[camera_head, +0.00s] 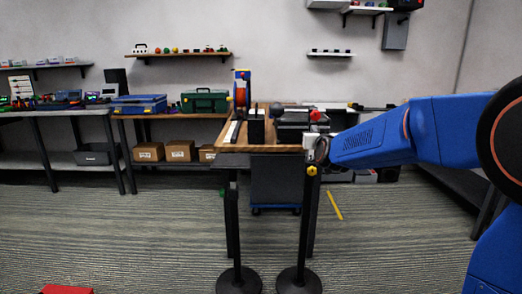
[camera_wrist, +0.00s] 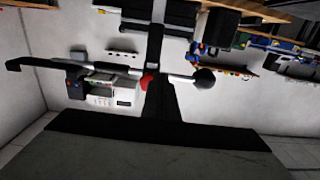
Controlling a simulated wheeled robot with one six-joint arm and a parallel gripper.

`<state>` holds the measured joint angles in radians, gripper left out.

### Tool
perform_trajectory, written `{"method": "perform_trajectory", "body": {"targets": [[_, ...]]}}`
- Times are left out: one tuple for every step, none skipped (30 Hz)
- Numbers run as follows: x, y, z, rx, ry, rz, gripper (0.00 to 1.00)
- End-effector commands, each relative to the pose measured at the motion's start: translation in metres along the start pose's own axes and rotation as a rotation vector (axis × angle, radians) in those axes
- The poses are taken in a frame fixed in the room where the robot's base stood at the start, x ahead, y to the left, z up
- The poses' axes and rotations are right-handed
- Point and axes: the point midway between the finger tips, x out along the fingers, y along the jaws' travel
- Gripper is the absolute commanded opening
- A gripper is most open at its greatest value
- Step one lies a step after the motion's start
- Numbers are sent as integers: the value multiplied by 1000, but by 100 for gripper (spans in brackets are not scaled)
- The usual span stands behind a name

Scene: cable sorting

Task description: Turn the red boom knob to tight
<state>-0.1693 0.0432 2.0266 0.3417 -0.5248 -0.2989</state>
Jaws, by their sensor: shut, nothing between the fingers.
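In the wrist view the red knob (camera_wrist: 146,82) shows beside the tips of my gripper (camera_wrist: 157,84). The fingers there look like one dark closed wedge with nothing held. In the head view my gripper (camera_head: 312,146) is below the knob in the picture, at the table's right end, and its fingertips are not clear. I cannot tell whether it touches the knob. The boom has a grey ball (camera_wrist: 204,78) at one end and a black handle (camera_wrist: 28,63) at the other.
The wooden table (camera_head: 262,148) carries a blue and orange reel (camera_head: 242,90) and dark boxes. A dark stand with a yellow knob (camera_head: 312,170) stands in front of it. Side benches hold a green toolbox (camera_head: 204,101) and a blue case (camera_head: 138,104). The front floor is mostly free.

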Motion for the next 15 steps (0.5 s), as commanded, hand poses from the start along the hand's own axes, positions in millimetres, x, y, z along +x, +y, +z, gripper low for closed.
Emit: {"method": "perform_trajectory", "body": {"targets": [[-4,0,0,0,0,0,0],[-5,0,0,0,-1,0,0],[-7,0,0,0,-1,0,0],[-7,0,0,0,0,0,0],[-8,0,0,0,0,0,0],[-8,0,0,0,0,0,0],[-8,0,0,0,0,0,0],[-8,0,1,0,0,0,0],[-8,0,0,0,0,0,0],[-8,0,0,0,0,0,0],[-8,0,0,0,0,0,0],[-8,0,0,0,0,1,0],[-8,1,0,0,0,1,0],[-8,2,0,0,0,1,0],[-9,4,0,0,0,2,0]]}}
